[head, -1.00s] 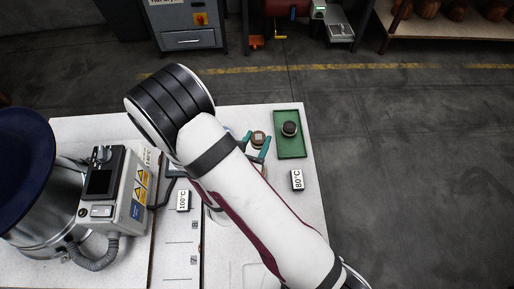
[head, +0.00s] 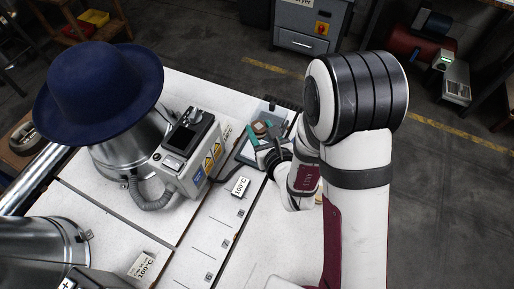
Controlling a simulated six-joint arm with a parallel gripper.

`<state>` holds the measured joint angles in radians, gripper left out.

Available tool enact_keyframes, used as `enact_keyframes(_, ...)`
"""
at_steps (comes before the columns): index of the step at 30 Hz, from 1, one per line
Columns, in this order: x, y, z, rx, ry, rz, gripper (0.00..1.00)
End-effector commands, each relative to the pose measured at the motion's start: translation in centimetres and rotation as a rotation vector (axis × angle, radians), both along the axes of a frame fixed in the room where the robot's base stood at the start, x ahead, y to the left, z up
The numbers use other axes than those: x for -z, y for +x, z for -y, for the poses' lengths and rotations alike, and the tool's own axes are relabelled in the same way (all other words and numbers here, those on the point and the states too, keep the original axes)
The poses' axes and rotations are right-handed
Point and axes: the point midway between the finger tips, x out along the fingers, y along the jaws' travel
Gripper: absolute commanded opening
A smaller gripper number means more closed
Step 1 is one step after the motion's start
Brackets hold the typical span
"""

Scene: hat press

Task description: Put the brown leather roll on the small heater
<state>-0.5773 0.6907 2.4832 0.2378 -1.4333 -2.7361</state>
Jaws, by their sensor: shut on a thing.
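The brown leather roll (head: 260,127) is a small brown piece held between the teal fingertips of my gripper (head: 262,131), near the back edge of the white table. My gripper is shut on it. Beneath and behind it is a blue-grey, flat device (head: 270,108) with a dark cable, which looks like the small heater. My arm and gripper hide part of it. I cannot tell whether the roll touches it or hangs above it.
A blue hat (head: 100,85) sits on a metal press at the left. A control box (head: 187,150) stands beside the press. My arm hides the table's right side.

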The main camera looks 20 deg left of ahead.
Motion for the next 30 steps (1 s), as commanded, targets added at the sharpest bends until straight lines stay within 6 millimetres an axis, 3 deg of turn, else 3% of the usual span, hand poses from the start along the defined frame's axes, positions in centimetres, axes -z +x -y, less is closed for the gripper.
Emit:
enact_keyframes(12, 7.8, -0.4, -0.4, -0.035, -0.002, -0.001, 0.00)
enact_keyframes(23, 8.3, -0.4, -0.4, -0.034, 0.000, 0.000, 0.00)
enact_keyframes(24, 8.2, -0.4, -0.4, -0.034, 0.000, 0.000, 0.57)
enact_keyframes(28, 8.2, -0.4, -0.4, -0.034, 0.000, 0.000, 0.80)
enact_keyframes(30, 8.2, -0.4, -0.4, -0.034, 0.000, 0.000, 0.80)
